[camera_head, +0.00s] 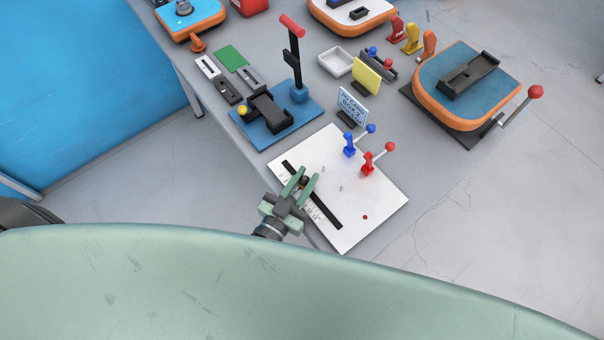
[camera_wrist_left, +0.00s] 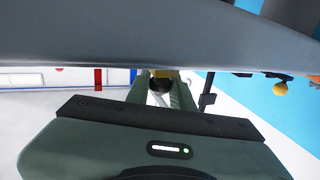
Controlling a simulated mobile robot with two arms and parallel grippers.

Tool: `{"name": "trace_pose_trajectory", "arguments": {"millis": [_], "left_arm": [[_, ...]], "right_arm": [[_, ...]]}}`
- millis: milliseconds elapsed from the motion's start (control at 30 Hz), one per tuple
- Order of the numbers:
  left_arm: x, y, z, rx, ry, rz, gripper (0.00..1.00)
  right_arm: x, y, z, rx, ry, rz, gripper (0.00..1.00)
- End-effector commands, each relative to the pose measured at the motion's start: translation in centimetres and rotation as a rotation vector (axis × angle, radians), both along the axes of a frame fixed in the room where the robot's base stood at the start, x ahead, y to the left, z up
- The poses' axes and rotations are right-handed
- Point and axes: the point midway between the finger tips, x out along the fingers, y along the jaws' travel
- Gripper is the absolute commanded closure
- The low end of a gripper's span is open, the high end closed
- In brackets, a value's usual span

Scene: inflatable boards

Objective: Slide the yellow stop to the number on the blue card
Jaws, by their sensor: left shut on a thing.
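The white board (camera_head: 358,213) lies at the near edge of the grey table, with a long black slot (camera_head: 325,211) and small printed marks along it. My left gripper (camera_head: 304,180) is over the upper part of that slot. Its green fingers are closed around a small dark knob, the yellow stop (camera_head: 303,182) as far as I can tell. In the left wrist view a dark round end with a yellow patch, the stop (camera_wrist_left: 161,84), sits between the fingers. The blue card (camera_head: 352,107) stands behind the board; its writing is too small to read surely. My right gripper is not in view.
A blue lever (camera_head: 349,143) and a red lever (camera_head: 368,162) stand on the board, right of the slot. A yellow card (camera_head: 367,77) stands behind the blue one. A blue base (camera_head: 258,137) with a tall red-handled lever stands behind left; an orange-edged board (camera_head: 432,91) is at right.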

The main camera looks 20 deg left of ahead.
Motion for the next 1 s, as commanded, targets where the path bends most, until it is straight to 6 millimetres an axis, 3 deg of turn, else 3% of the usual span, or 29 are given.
{"name": "trace_pose_trajectory", "arguments": {"millis": [33,67,100,467,1000], "left_arm": [[0.0,0.0,0.0,0.000,0.000,0.000,1.00],[0.0,0.0,0.0,0.000,0.001,0.000,0.69],[0.0,0.0,0.0,0.000,0.000,0.000,0.58],[-0.2,0.1,-0.1,-0.001,0.001,0.000,0.57],[-7.3,2.1,-0.2,0.000,0.001,0.000,0.57]], "right_arm": [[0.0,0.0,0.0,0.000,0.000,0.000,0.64],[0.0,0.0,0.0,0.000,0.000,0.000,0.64],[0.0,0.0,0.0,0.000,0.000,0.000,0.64],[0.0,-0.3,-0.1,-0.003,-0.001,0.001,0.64],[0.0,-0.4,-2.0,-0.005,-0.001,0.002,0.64]]}}
